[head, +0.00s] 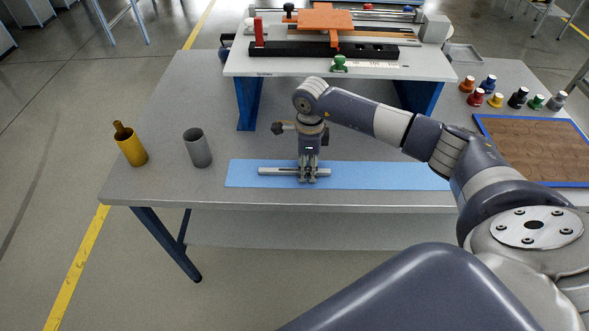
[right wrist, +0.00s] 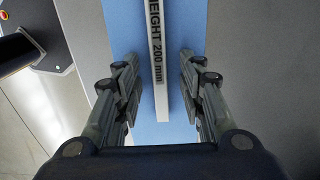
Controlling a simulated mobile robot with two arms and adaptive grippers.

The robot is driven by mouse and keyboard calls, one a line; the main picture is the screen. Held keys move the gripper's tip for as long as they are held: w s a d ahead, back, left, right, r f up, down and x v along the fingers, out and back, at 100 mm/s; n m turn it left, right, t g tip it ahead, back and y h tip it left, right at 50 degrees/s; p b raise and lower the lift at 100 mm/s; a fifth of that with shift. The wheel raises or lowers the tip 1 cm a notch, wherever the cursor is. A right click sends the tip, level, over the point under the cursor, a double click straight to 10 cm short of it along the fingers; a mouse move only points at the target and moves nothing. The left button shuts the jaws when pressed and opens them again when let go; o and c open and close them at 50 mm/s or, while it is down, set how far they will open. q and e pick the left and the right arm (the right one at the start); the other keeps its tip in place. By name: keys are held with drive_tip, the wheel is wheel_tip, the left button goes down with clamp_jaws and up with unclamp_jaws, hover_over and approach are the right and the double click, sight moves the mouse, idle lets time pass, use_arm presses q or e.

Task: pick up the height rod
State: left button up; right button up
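The height rod (head: 275,171) is a pale grey bar lying flat across a blue mat (head: 390,176) near the table's front edge. In the right wrist view the rod (right wrist: 157,55) carries the printed words "HEIGHT 200 mm". In the right wrist view my right gripper (right wrist: 160,88) is open, with one finger on each side of the rod and gaps between the fingers and the rod. My left gripper is not in view.
A raised white bench (head: 275,67) with fixtures stands behind my right gripper. A brown tray (head: 530,145) and several coloured knobs are at the right.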

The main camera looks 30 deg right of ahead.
clamp_jaws()
drive_tip(key=shift+r, duration=0.1)
